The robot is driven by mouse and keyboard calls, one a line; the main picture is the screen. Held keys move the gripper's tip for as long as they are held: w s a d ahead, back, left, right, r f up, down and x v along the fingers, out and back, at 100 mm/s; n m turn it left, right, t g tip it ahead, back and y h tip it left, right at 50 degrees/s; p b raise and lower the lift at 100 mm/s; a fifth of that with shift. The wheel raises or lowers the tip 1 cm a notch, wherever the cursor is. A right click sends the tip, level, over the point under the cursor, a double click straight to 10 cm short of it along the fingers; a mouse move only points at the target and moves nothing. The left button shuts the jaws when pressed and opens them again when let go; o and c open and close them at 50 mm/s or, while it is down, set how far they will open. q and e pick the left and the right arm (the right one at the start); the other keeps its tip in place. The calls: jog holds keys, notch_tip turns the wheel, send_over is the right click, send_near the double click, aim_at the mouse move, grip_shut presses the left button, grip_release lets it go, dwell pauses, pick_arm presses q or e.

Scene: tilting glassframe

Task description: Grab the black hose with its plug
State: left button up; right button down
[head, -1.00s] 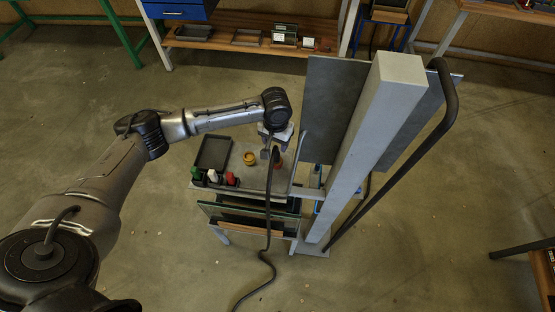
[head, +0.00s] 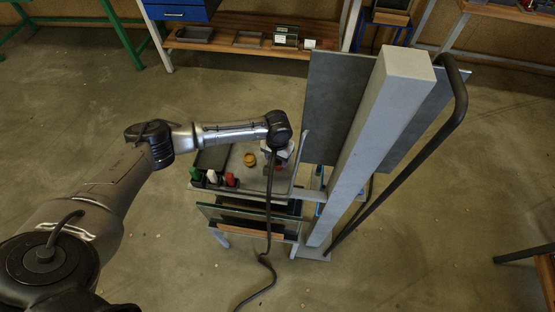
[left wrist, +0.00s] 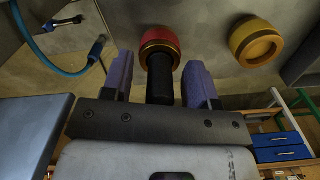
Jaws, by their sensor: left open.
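The black hose (head: 268,215) hangs from the small cart's worktop down over its front and runs onto the floor. Its black plug end (left wrist: 160,82) shows in the left wrist view, with a red and gold collar (left wrist: 159,42) beyond it. My left gripper (left wrist: 158,75) is open, with one finger on each side of the black plug; gaps show between the fingers and the plug. In the head view the left gripper (head: 276,154) is at the hose's top end, largely hidden under my wrist. My right gripper is not in view.
A yellow round fitting (head: 250,159) stands left of the plug and red, white and green bottles (head: 231,180) stand at the worktop's front. A grey post (head: 372,145) with dark panels rises close on the right. A blue hose (left wrist: 65,68) shows in the left wrist view.

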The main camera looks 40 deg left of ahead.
pick_arm(q)
jog(key=shift+c, duration=0.5)
jog(key=c, duration=0.9)
grip_shut()
